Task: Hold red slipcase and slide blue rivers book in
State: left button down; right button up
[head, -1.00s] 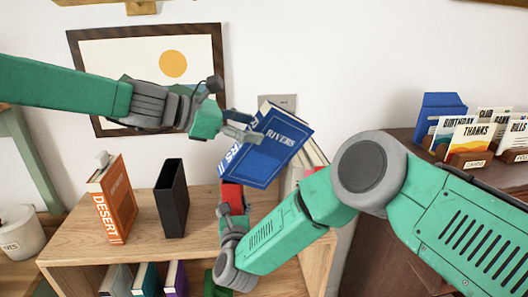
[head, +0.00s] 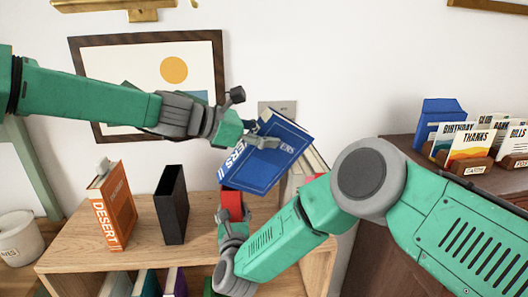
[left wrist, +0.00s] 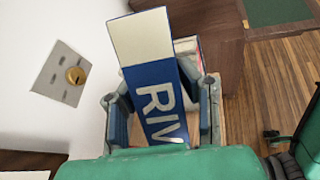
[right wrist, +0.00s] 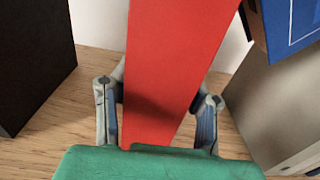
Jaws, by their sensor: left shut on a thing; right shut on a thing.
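The blue Rivers book (head: 262,170) is held tilted in the air above the shelf top. My left gripper (head: 262,142) is shut on it, with one finger lying across the front cover and partly hiding the title. Its spine shows between the fingers in the left wrist view (left wrist: 153,100). The red slipcase (head: 232,202) stands on the shelf top, low and left of the book, mostly hidden by my right arm. My right gripper (right wrist: 158,110) is shut on the slipcase's sides. In the right wrist view the book (right wrist: 295,22) is to the right of the slipcase; its opening is not visible.
A black case (head: 171,205) and an orange Desert book (head: 112,208) stand left on the wooden shelf (head: 80,250). Pale books (head: 312,160) stand close behind the blue book. A dark cabinet with card holders (head: 475,165) is at the right. A framed picture hangs behind.

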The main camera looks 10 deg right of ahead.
aim_at(267, 109)
pick_arm(q)
notch_tip(267, 109, up, 9)
jog(key=shift+f, duration=0.2)
jog(key=shift+r, duration=0.35)
jog(key=shift+w+r, duration=0.1)
jog(key=w+a+f+n+t+y, duration=0.2)
jog(key=w+f+n+t+y, duration=0.25)
jog(key=n+t, duration=0.6)
jog(key=a+r+n+t+y, duration=0.3)
jog(key=a+n+t+y, duration=0.3)
jog(key=a+y, duration=0.1)
jog(key=shift+s, duration=0.45)
jog(key=shift+r+t, duration=0.1)
jog(key=shift+t, duration=0.15)
